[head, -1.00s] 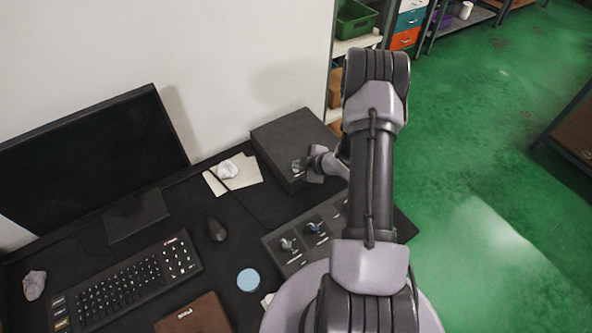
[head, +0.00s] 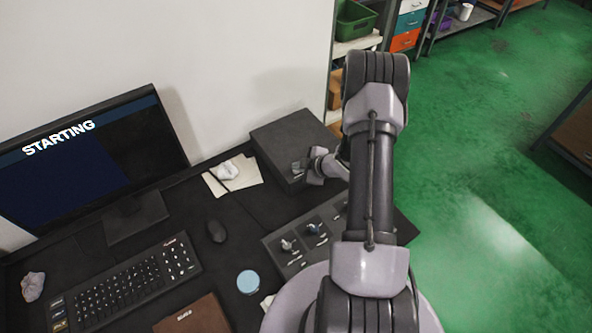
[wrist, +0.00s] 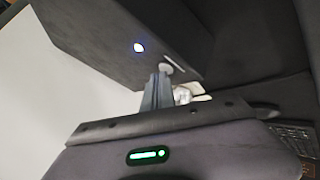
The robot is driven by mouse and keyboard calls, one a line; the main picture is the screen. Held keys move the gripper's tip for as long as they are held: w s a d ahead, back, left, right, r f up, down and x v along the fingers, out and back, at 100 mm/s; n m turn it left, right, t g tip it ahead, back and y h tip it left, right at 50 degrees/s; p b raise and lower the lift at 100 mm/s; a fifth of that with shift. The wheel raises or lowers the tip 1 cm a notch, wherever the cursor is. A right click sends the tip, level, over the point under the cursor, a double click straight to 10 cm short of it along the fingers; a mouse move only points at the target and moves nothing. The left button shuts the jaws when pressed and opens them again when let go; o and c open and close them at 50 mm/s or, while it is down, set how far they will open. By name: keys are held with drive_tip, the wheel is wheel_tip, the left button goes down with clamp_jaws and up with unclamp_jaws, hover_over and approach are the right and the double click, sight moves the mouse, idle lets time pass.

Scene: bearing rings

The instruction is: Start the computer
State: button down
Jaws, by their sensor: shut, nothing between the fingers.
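The computer is a dark box (head: 295,138) at the back right of the desk, against the wall. The monitor (head: 85,165) at the left is lit dark blue and reads "STARTING". My gripper (head: 299,168) is shut and empty at the computer's front face. In the wrist view, the computer (wrist: 115,25) carries a glowing blue-white light (wrist: 138,47). My shut fingers (wrist: 161,78) point toward its face near that light, beside a small pale rounded part (wrist: 178,66). I cannot tell whether the fingertips touch the computer.
A panel with several knobs (head: 268,243) lies in front of the computer, partly hidden by my arm. A keyboard (head: 125,285), mouse (head: 216,231), blue round coaster (head: 249,282), brown notebook (head: 192,317) and crumpled paper (head: 229,171) on sheets lie on the desk.

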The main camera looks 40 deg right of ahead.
drive_tip(key=shift+f, duration=0.55)
drive_tip(key=shift+r, duration=0.65)
wheel_tip(320, 180, up, 6)
drive_tip(key=p, duration=0.4)
drive_tip(key=shift+f, duration=0.25)
idle(1.5)
